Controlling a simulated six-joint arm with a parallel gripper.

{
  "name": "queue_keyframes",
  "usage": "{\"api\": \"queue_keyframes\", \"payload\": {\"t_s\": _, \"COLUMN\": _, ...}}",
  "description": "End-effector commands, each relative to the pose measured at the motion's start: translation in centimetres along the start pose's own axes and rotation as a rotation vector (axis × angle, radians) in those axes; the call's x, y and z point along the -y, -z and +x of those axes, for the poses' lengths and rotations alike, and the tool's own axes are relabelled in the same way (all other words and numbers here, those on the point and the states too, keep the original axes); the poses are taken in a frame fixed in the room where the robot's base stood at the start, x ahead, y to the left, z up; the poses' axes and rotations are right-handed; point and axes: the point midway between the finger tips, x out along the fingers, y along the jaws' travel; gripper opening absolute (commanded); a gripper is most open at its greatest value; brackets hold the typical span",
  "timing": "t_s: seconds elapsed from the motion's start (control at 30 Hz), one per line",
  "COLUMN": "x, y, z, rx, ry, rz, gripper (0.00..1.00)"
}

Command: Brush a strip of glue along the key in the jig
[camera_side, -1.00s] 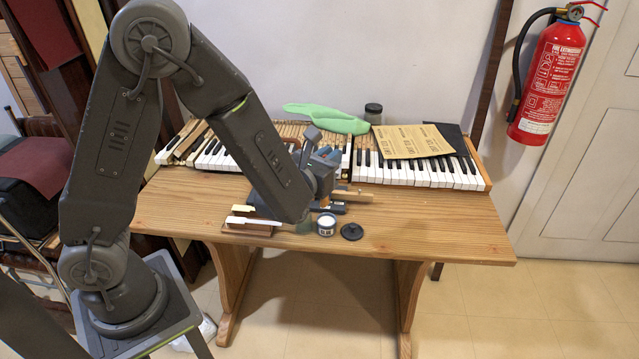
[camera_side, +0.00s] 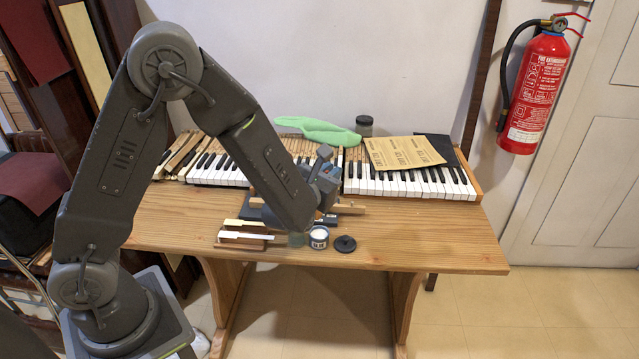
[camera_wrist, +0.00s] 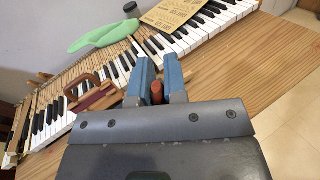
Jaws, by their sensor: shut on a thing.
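My gripper (camera_side: 325,185) is over the table near the glue jar. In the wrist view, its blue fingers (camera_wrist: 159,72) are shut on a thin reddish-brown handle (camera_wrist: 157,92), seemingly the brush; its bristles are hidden. An open glue jar (camera_side: 319,238) with a white top stands just below and in front of the gripper. The jig (camera_side: 232,246) is a brown block left of the jar. A pale key (camera_side: 243,235) lies along it. I cannot make out glue on the key.
A black lid (camera_side: 345,244) lies right of the jar. A tan bar (camera_side: 348,209) is behind the jar. The piano keyboard (camera_side: 410,186) spans the back, with a green thing (camera_side: 318,131), a dark jar (camera_side: 364,125) and a tan sheet (camera_side: 403,152). The table's right front is clear.

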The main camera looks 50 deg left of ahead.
Motion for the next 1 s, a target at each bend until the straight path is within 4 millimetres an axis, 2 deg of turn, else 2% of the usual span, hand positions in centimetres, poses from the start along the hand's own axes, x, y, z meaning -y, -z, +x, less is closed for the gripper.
{"api": "queue_keyframes", "payload": {"t_s": 0.1, "x": 0.4, "y": 1.6, "z": 2.3, "rx": -0.056, "ry": 0.000, "rz": 0.102, "gripper": 0.00}}
{"api": "queue_keyframes", "payload": {"t_s": 0.23, "x": 0.7, "y": 2.6, "z": 3.5, "rx": -0.087, "ry": 0.006, "rz": 0.164, "gripper": 0.00}}
{"api": "queue_keyframes", "payload": {"t_s": 0.7, "x": 1.3, "y": 6.9, "z": 3.8, "rx": -0.091, "ry": 0.009, "rz": 0.170, "gripper": 0.00}}
{"api": "queue_keyframes", "payload": {"t_s": 1.0, "x": 1.6, "y": 8.3, "z": 3.9, "rx": -0.089, "ry": 0.009, "rz": 0.168, "gripper": 0.00}}
